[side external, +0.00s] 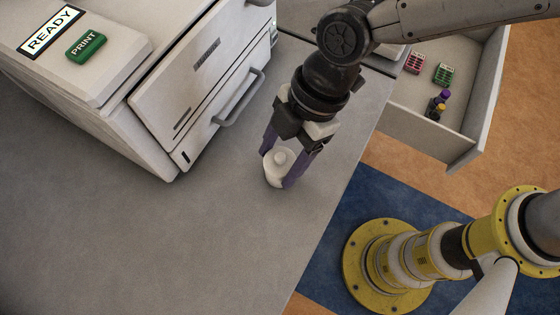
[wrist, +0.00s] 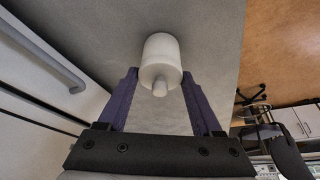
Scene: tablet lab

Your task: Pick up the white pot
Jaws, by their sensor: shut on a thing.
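The white pot (side external: 275,172) is a small round vessel with a knob on top, over the grey counter near the printer. It also shows in the wrist view (wrist: 161,52), between and partly beyond the fingertips, knob toward the camera. My gripper (side external: 281,162) points down at it with purple fingers on either side, shut on the pot. The fingers also show in the wrist view (wrist: 160,76). The pot looks roughly upright. I cannot tell whether its base touches the counter.
A large white printer (side external: 150,110) with a handle (side external: 240,98), a green PRINT button (side external: 86,48) and a READY sign (side external: 50,32) stands at left. An open drawer (side external: 425,128) at upper right holds small boxes and bottles. The counter (side external: 150,235) is clear in front.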

